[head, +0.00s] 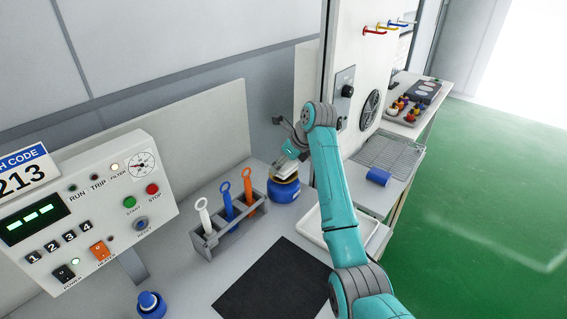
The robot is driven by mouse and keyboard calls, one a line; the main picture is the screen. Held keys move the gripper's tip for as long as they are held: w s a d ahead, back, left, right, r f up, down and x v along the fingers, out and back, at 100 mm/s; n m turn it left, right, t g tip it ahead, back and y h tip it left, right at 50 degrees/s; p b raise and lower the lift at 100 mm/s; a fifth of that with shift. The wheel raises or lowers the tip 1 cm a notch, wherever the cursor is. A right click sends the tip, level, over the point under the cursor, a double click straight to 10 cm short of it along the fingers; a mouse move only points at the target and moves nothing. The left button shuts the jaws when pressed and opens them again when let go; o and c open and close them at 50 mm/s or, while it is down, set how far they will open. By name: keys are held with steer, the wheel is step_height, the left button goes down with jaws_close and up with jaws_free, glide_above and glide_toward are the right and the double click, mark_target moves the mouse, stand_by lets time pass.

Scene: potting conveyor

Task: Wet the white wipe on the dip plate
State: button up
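A blue can with a brass-coloured rim (284,190) stands on the bench behind the tool rack; its top looks like the dip plate. My arm reaches over from the right, and my gripper (286,160) points down at the top of this can. A small whitish patch (288,169) shows between my gripper and the can's top. It may be the white wipe, but it is too small to tell. The fingertips are partly hidden, and I cannot see whether they touch the plate or are closed.
A grey rack (225,237) holds white, blue and orange-handled tools left of the can. A black mat (272,284) lies in front, with a white tray (315,225) partly behind my arm. A control panel (85,215) stands at left, with a blue-capped bottle (151,305) below.

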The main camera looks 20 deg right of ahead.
steer(key=shift+f, duration=1.1)
stand_by(1.6)
steer(key=shift+r, duration=3.55)
steer(key=shift+s+d, duration=0.1)
